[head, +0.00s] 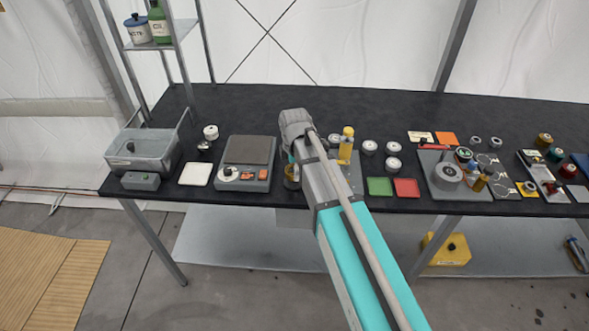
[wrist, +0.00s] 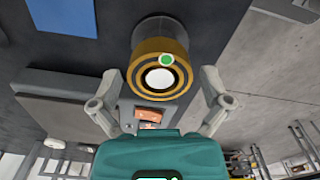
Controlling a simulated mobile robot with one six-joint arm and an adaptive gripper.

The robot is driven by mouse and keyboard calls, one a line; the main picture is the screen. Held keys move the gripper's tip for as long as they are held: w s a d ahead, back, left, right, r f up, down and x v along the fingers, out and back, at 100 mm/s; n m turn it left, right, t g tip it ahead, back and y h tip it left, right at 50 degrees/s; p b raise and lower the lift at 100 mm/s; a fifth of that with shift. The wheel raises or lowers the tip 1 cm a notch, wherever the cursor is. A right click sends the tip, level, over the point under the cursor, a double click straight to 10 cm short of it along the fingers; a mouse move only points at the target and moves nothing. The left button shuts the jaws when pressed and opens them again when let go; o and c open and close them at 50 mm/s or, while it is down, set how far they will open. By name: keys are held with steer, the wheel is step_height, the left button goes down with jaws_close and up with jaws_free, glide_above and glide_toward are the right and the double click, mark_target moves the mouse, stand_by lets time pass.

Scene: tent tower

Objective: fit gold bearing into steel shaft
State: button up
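In the wrist view a gold ring-faced piece (wrist: 160,67), which looks like the gold bearing, sits between the fingers of my gripper (wrist: 160,82). It has dark rings, a pale centre and a green dot; a grey cylindrical body shows behind it. The fingers stand wide on either side, with a gap on both sides. In the head view my arm covers most of the gripper; part of an amber-and-dark piece (head: 291,173) shows at its left. I cannot tell for sure which thing is the steel shaft; a grey fixture with a round steel part (head: 447,174) stands on the right.
A scale (head: 246,159), a white pad (head: 195,174) and a grey bin (head: 140,156) lie left of my arm. A yellow-capped bottle (head: 346,146), white round pots, green (head: 380,187) and red pads lie right of it. The table's back strip is clear.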

steer(key=shift+r, duration=0.1)
stand_by(0.3)
step_height(320, 180, up, 9)
steer(key=p, duration=0.9)
steer(key=shift+r, duration=0.1)
steer(key=shift+s, duration=0.1)
stand_by(1.1)
steer(key=s+d+m, duration=0.6)
steer(key=d+m, duration=0.3)
steer(key=m, duration=0.1)
steer(key=s+d+f+m, duration=0.1)
steer(key=s+d+m, duration=0.6)
steer(key=d+m, duration=0.3)
steer(key=shift+d+m+b, duration=0.2)
steer(key=shift+m+b, duration=0.1)
steer(key=shift+b, duration=0.1)
stand_by(1.1)
